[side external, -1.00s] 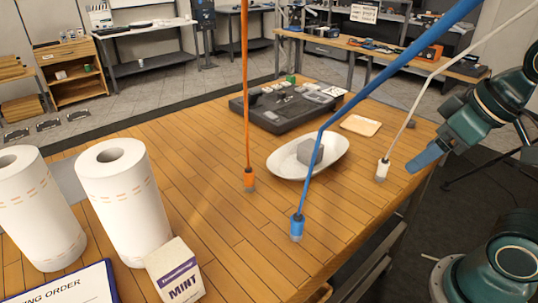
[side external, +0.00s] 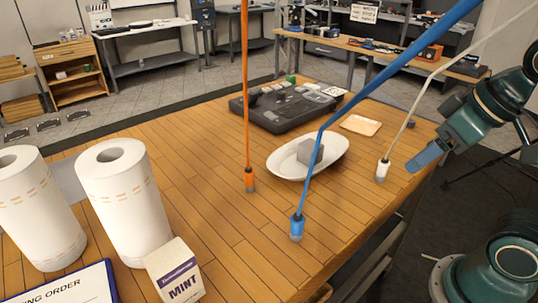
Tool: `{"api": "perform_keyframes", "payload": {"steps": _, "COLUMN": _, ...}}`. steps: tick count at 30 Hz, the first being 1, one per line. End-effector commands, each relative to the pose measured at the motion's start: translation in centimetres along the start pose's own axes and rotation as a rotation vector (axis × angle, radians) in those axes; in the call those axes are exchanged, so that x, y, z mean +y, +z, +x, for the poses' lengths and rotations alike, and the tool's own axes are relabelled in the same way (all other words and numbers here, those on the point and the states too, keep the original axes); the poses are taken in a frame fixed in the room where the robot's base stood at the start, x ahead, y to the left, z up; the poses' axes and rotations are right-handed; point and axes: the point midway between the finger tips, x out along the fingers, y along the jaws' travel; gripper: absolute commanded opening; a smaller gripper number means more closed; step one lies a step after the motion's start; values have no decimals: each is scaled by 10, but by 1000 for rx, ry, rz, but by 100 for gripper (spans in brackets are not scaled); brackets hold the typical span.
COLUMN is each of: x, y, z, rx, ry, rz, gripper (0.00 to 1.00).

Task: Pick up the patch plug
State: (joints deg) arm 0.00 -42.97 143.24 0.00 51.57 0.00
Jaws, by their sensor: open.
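Three plugs on cables hang or stand at the wooden table. An orange plug (side external: 249,180) is on an orange cable at the middle. A blue plug (side external: 297,227) is on a thick blue cable nearer the front. A white plug (side external: 382,170) is on a white cable at the right. I cannot tell which one is the patch plug. My gripper (side external: 424,158) shows its blue fingers at the right, to the right of the white plug and apart from it. It is open and holds nothing visible.
A white oval dish (side external: 279,166) with a grey block (side external: 309,152) sits between the plugs. A black tray of parts (side external: 270,119) and a small tan tray (side external: 361,125) lie behind. Paper rolls (side external: 122,200), a mint box (side external: 175,271) and an order sheet (side external: 68,287) fill the front left.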

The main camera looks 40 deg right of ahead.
Motion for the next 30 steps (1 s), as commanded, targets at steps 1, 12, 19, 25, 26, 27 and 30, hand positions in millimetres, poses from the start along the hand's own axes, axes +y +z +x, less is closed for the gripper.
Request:
{"api": "perform_keyframes", "payload": {"steps": 1, "x": 0, "y": 0, "z": 0, "rx": 0, "ry": 0, "rz": 0, "gripper": 72}}
{"api": "perform_keyframes", "payload": {"steps": 12, "x": 0, "y": 0, "z": 0, "rx": 0, "ry": 0, "rz": 0, "gripper": 49}}
{"api": "perform_keyframes", "payload": {"steps": 19, "x": 0, "y": 0, "z": 0, "rx": 0, "ry": 0, "rz": 0, "gripper": 49}}
{"api": "perform_keyframes", "payload": {"steps": 25, "x": 2, "y": -4, "z": 1, "rx": -13, "ry": 6, "rz": 34, "gripper": 49}}
{"api": "perform_keyframes", "payload": {"steps": 26, "x": 3, "y": -6, "z": 1, "rx": -18, "ry": 8, "rz": 48, "gripper": 49}}
{"api": "perform_keyframes", "payload": {"steps": 27, "x": 5, "y": -8, "z": 2, "rx": -27, "ry": 12, "rz": 70, "gripper": 49}}
{"api": "perform_keyframes", "payload": {"steps": 30, "x": 10, "y": -16, "z": 4, "rx": -55, "ry": 26, "rz": 147, "gripper": 49}}
